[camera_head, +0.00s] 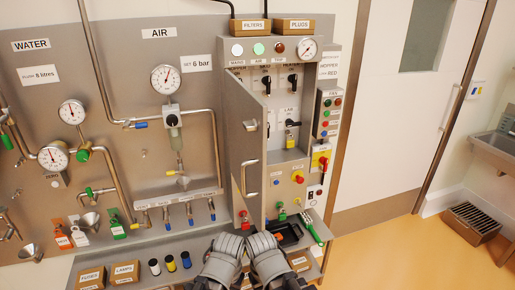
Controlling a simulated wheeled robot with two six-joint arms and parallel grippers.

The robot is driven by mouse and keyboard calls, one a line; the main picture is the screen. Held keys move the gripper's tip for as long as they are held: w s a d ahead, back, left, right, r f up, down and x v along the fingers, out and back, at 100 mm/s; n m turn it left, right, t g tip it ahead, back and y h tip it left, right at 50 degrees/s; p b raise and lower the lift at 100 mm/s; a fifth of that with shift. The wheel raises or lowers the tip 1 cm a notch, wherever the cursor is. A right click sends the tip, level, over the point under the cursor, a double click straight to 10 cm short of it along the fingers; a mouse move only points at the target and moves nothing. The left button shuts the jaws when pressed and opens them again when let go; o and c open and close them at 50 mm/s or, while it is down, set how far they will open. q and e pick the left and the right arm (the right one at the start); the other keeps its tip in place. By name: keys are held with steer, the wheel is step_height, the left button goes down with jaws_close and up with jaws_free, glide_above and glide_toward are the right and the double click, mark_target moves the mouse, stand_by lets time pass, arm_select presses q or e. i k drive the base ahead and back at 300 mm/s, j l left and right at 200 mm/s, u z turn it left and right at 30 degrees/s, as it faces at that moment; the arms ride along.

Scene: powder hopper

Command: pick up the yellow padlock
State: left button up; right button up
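A small yellow padlock (291,142) appears to hang on the cabinet panel, just below a black rotary switch (293,123). The cabinet door (247,150) stands open to its left. My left gripper (230,241) and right gripper (263,240) are side by side at the bottom centre, well below the padlock and apart from it. Their fingertips are too small and bunched to tell whether they are open or shut. No held object can be made out.
A shelf below the cabinet holds a red item (244,219), a green item (281,212), a black tray (289,234) and a green-handled tool (312,229). Cardboard boxes (126,271) stand at lower left. A red and yellow switch (323,162) is right of the padlock. Orange floor (400,250) is clear.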

mark_target(291, 143)
steer(key=u, duration=0.3)
steer(key=l+u, duration=0.25)
steer(key=u, duration=0.15)
steer(key=l+u, duration=0.25)
steer(key=u, duration=0.15)
steer(key=l+u, duration=0.25)
steer(key=u, duration=0.15)
steer(key=k+l+u, duration=0.15)
steer(key=l, duration=0.3)
steer(key=k+l+u, duration=0.1)
steer(key=l, duration=0.3)
steer(key=k+l+u, duration=0.15)
steer(key=l, duration=0.3)
steer(key=k+l+u, duration=0.1)
steer(key=l, duration=0.3)
steer(key=k+l+u, duration=0.15)
steer(key=k+l, duration=0.15)
steer(key=l, duration=0.35)
steer(key=k+l, duration=0.15)
steer(key=l, duration=0.6)
steer(key=i+l, duration=0.1)
steer(key=l, duration=0.15)
